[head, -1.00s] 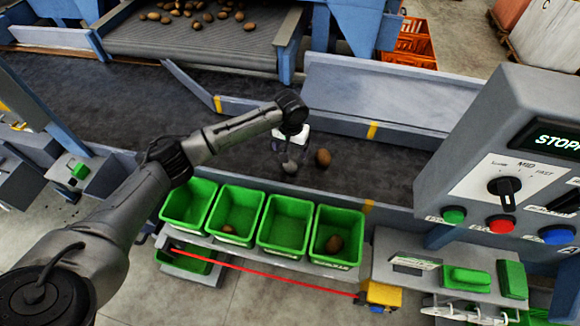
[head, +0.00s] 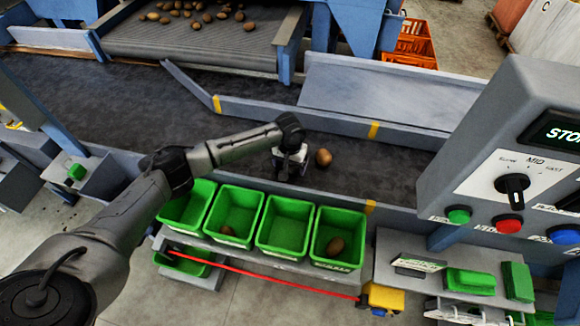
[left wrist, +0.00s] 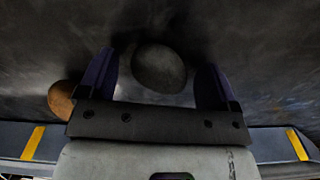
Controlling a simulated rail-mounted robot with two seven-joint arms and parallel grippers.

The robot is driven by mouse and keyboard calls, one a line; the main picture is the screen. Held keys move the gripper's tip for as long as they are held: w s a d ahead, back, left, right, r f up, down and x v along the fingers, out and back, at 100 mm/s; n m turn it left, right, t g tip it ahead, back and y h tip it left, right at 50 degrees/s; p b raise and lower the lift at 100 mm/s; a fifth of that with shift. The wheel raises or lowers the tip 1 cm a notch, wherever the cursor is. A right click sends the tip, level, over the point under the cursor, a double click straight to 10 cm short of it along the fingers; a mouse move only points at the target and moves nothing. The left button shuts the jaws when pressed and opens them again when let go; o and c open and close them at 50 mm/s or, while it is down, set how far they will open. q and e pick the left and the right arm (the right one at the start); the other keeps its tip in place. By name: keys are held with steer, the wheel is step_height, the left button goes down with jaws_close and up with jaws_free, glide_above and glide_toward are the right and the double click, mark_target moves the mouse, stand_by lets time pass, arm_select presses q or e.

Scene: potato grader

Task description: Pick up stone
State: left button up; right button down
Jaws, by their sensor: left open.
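The stone (left wrist: 158,68) is a grey, rounded lump on the dark belt. In the left wrist view it sits between the two spread fingers of my left gripper (head: 288,170), with dark gaps on both sides. My left gripper is open and points down at the belt. In the head view the gripper hides most or all of the stone. A brown potato (head: 323,157) lies on the belt just right of the gripper; it also shows in the left wrist view (left wrist: 62,98), outside one finger. My right gripper is not in view.
Several green bins stand along the belt's near side; two of them (head: 238,192) (head: 341,222) hold a brown potato. A control panel (head: 510,150) stands at the right. A grey guide board (head: 290,116) borders the belt's far side. The belt (head: 110,95) is clear to the left.

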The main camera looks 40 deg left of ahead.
arm_select(q)
steer(key=shift+c, duration=0.4)
steer(key=c, duration=0.9)
steer(key=shift+r, duration=0.1)
